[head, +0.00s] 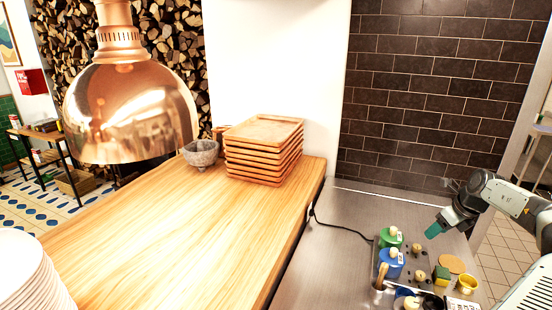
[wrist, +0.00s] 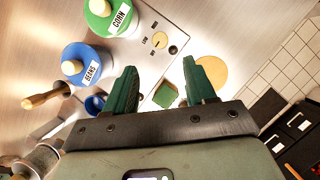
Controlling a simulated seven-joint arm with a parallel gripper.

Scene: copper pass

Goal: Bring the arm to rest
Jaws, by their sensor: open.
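My gripper (head: 436,230) is above the right part of the steel counter, at the end of my arm. In the wrist view my gripper (wrist: 158,88) shows two green fingers spread apart with nothing held between them. Below it are a green-lidded pot labelled CORN (wrist: 110,14) and a blue-lidded pot labelled BEANS (wrist: 84,64), set in a steel warmer with knobs (wrist: 160,40). In the head view the green-lidded pot (head: 390,237) and the blue-lidded pot (head: 391,263) stand left of my gripper. A green block (wrist: 166,95) shows below and between the fingers.
A round wooden disc (head: 452,263), a green and yellow sponge (head: 441,276) and a yellow cup (head: 467,284) sit near the warmer. A wooden counter (head: 150,235) holds stacked trays (head: 264,150) and a stone bowl (head: 201,153). A copper lamp (head: 130,110) hangs over it. Steel behind the pots is clear.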

